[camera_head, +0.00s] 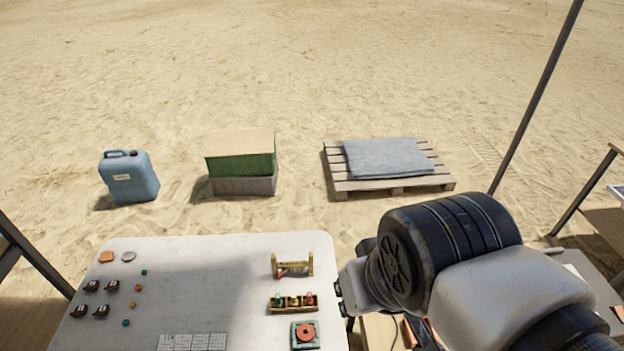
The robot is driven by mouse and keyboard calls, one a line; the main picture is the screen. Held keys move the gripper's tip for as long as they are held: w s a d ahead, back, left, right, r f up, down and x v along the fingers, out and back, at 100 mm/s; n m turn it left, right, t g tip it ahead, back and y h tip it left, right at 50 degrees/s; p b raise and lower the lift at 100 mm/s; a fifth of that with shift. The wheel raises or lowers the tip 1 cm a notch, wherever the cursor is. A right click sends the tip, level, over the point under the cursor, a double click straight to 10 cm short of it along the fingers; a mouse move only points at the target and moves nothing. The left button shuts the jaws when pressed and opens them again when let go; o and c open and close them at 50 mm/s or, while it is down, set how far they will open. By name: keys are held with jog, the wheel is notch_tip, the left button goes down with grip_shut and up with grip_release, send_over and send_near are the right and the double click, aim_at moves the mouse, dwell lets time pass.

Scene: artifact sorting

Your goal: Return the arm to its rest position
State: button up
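My arm comes in from the lower right, over the right edge of the white table (200,285). Its large dark joint and pale link fill much of that corner. The end of my gripper (338,292) shows only as small dark parts beside the table's right edge. I cannot make out its fingers or whether it holds anything. On the table's right side stand a small yellow rack (292,268), a holder with coloured pieces (293,303) and a green square with a red disc (305,334).
Several dark labelled pieces (91,286), small coloured beads (138,288) and white cards (192,342) lie on the table. Beyond it on sand are a blue jerrycan (130,178), a green crate (240,164) and a pallet (390,185) with a grey cloth. A pole (537,95) stands right.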

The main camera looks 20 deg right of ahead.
jog(key=shift+s+d, duration=0.1)
jog(key=shift+s, duration=0.35)
jog(key=shift+f, duration=0.15)
jog(key=shift+f+b, duration=0.6)
jog(key=shift+b, duration=0.1)
